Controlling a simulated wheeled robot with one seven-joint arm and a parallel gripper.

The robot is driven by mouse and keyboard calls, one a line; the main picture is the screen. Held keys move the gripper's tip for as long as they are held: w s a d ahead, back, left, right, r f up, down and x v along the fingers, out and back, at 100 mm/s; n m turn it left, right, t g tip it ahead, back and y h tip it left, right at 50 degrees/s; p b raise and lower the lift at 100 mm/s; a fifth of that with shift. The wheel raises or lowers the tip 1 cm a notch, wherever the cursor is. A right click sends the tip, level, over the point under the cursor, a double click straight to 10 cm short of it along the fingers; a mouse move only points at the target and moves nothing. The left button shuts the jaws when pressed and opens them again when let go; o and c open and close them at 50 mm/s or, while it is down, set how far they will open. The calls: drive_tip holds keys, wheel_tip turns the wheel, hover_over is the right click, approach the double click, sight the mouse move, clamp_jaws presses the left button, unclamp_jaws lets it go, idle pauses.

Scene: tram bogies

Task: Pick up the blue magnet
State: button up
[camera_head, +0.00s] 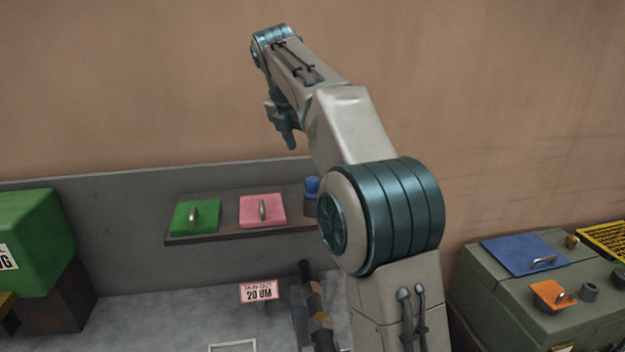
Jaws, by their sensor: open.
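Two blue things are in view, and I cannot tell for sure which is the magnet. A small blue knob-like piece (312,186) stands on a dark grey base at the right of the wall shelf, partly hidden behind my arm. A flat blue plate with a metal handle (525,254) lies on the grey-green cabinet at the right. My gripper (289,138) is raised above the shelf, pointing down, well apart from both. It is open, and nothing shows in it.
The shelf (180,240) also bears a green plate (195,216) and a pink plate (262,210), both with handles. An orange handled plate (553,296) and small cylinders sit on the cabinet (490,310). A green box (40,240) stands left. Dark bars rise below the shelf.

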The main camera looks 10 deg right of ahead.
sight(311, 179)
drive_tip(key=shift+n, duration=0.5)
drive_tip(key=x, duration=0.5)
drive_tip(key=w+x, duration=0.1)
drive_tip(key=x, duration=0.1)
drive_tip(key=shift+d+f, duration=0.1)
drive_tip(key=shift+d, duration=0.05)
drive_tip(key=shift+a+p+x, duration=0.15)
drive_tip(key=shift+p+x, duration=0.05)
drive_tip(key=shift+x, duration=1.2)
drive_tip(key=shift+a+p+x, duration=0.1)
drive_tip(key=shift+p+x, duration=0.05)
drive_tip(key=shift+x, duration=1.25)
drive_tip(key=c, duration=1.1)
